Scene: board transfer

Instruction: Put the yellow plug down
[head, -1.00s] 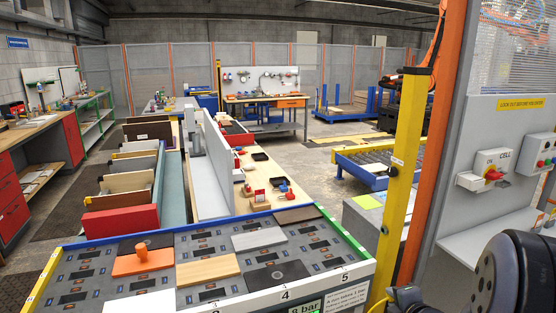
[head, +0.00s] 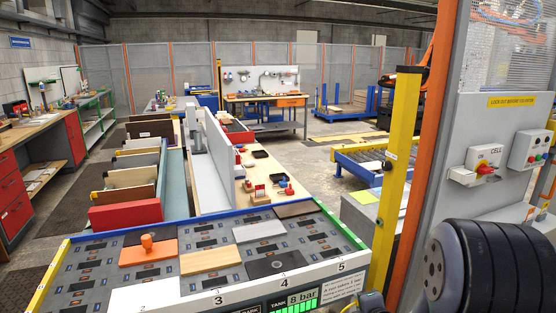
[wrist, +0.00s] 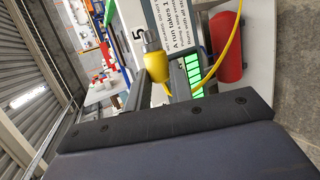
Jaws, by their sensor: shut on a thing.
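The yellow plug (wrist: 156,66) with a metal tip shows in the wrist view. My gripper (wrist: 158,82) has its two dark fingers on either side of the plug and is shut on it. A yellow hose (wrist: 233,52) curves away from it to the right. The plug is in front of the panel end marked 5, beside the green bar gauge (wrist: 194,72). I cannot tell whether it touches anything there. In the head view my dark arm link fills the lower right, and the plug is not clearly visible.
A red tank (wrist: 229,48) sits beside the gauge in the wrist view. The bench top (head: 205,262) holds several flat boards, including an orange one (head: 148,252) with a knob. A yellow post (head: 398,170) and a grey switch panel (head: 510,130) stand at the right.

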